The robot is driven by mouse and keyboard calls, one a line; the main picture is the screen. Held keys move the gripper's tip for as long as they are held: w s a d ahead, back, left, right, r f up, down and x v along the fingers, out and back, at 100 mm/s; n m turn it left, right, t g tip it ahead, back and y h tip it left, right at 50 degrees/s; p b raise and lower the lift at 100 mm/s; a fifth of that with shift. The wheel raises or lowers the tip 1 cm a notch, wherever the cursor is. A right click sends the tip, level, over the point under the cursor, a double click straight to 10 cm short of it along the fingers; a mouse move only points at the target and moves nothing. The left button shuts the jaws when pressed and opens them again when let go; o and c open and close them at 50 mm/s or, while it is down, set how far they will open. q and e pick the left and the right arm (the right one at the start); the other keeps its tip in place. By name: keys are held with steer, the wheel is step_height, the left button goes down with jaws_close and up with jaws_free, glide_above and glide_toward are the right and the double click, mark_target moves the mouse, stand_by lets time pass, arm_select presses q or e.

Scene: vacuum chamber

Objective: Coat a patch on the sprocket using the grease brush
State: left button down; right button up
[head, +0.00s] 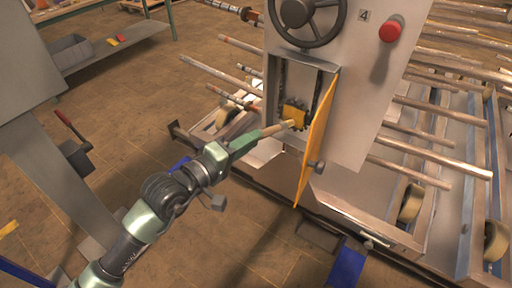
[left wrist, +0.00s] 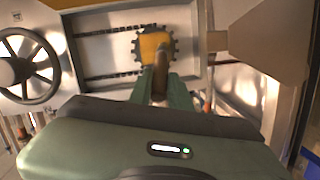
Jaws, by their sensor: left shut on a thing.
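The sprocket (head: 291,112) sits in an open recess of the grey machine housing, with a yellow face and dark teeth. It also shows in the left wrist view (left wrist: 151,43), beside dark chain runs. My left gripper (head: 256,136) is shut on the grease brush (head: 274,130), holding its wooden handle just outside the recess. The brush points at the sprocket, and its tip overlaps the lower part of the sprocket in the left wrist view (left wrist: 161,72). I cannot tell whether the bristles touch it. My right gripper is not in view.
An open yellow door (head: 318,135) hangs just right of the recess, close to the brush. A handwheel (head: 309,18) is above, and a red button (head: 391,30) is at upper right. Long rods stick out on both sides of the housing. The floor at left is mostly free.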

arm_select(q)
steer(key=w+a+b, duration=0.2)
steer(key=a, duration=0.1)
steer(key=shift+w+a+b, duration=0.1)
steer(key=shift+w+b, duration=0.05)
steer(key=shift+b, duration=0.25)
steer(key=b+v, duration=0.1)
steer(key=v, duration=0.5)
steer(key=shift+s+d+f+b, duration=0.3)
steer(key=shift+s+d+b, duration=0.05)
steer(key=shift+s, duration=0.05)
